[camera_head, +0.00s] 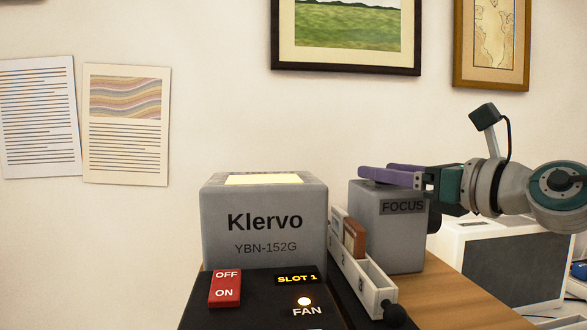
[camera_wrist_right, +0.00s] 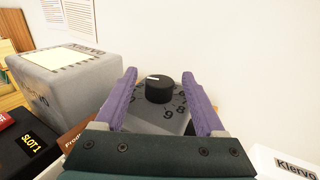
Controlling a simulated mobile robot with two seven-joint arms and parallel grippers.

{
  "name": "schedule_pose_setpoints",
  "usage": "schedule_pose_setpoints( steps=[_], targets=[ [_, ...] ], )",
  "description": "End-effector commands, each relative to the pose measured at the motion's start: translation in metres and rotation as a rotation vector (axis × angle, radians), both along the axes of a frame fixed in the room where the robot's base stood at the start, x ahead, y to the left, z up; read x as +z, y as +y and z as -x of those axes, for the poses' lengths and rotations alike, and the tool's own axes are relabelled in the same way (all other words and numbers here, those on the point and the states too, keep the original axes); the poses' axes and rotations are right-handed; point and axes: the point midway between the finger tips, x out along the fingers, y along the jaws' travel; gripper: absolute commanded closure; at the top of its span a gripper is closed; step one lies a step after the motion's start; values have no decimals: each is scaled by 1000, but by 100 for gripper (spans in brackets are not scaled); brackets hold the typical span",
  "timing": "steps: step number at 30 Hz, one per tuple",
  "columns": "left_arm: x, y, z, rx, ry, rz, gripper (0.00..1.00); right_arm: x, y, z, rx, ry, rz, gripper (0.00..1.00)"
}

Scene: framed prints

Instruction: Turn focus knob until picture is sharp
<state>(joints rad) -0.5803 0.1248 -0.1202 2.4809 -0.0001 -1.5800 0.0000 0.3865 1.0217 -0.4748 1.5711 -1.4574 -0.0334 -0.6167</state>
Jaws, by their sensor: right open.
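The focus knob (camera_wrist_right: 159,88) is a round black dial with a white mark, on top of a grey box with numbers around it. In the head view the box (camera_head: 398,240) carries the label FOCUS, and the knob is not visible there. My right gripper (camera_head: 364,173) is level above the box top, its purple fingers pointing left. In the right wrist view its open fingers (camera_wrist_right: 159,74) lie either side of the knob, with gaps; I cannot tell whether they are at its height. The grey Klervo projector (camera_head: 264,265) stands left of the box. No projected picture shows. My left gripper is not in view.
A white slide tray (camera_head: 378,283) with a brown slide (camera_head: 355,238) runs between projector and box. A red OFF/ON switch (camera_head: 225,288) is in front. A white device (camera_head: 515,260) stands at right. Prints and paper sheets hang on the wall.

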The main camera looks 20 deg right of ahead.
Motion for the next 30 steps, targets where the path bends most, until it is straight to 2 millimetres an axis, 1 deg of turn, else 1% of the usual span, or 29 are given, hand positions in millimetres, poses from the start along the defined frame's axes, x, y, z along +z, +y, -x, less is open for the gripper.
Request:
schedule_pose_setpoints(
  steps=[3,11,30],
  targets=[
    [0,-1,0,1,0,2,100,0,2,-4,2,1,0,28],
    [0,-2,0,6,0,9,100,0,2,-4,1,2,1,28],
    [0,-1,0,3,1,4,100,0,2,-4,2,1,0,100]
  ],
)
